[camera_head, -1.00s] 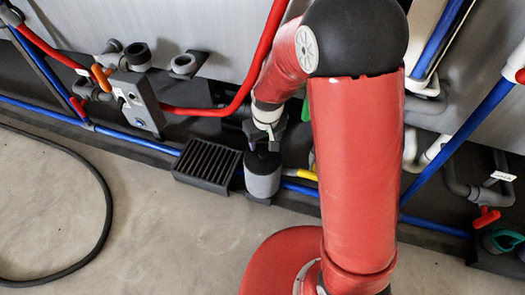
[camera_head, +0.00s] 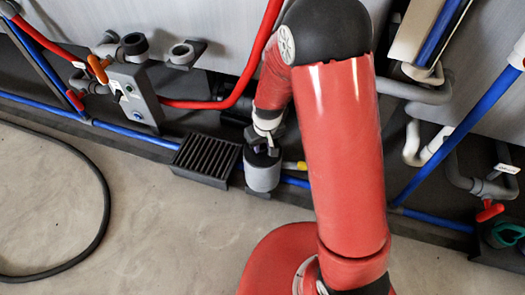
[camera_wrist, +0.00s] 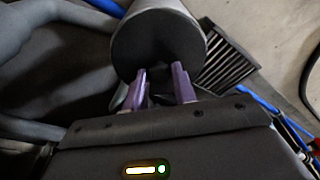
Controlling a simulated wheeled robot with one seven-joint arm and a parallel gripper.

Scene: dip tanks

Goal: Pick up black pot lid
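The black pot lid (camera_head: 262,159) is the dark round top of a grey cylindrical pot (camera_head: 263,178) on the floor, near the middle of the head view. In the wrist view, the lid (camera_wrist: 160,48) is a dark disc with the pot's grey side (camera_wrist: 152,5) behind it. My gripper (camera_wrist: 160,70) has two purple fingers, apart, with their tips over the lid's near part. Nothing shows held between them. In the head view, my gripper (camera_head: 262,143) is just above the lid, and whether it touches cannot be told.
A black slatted grate (camera_head: 207,158) stands left of the pot. A blue pipe (camera_head: 130,132) runs along the wall base, and a yellow-ended piece (camera_head: 294,166) is right of the pot. A grey valve box (camera_head: 133,95) and red hose (camera_head: 215,104) are behind. The floor in front is mostly clear.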

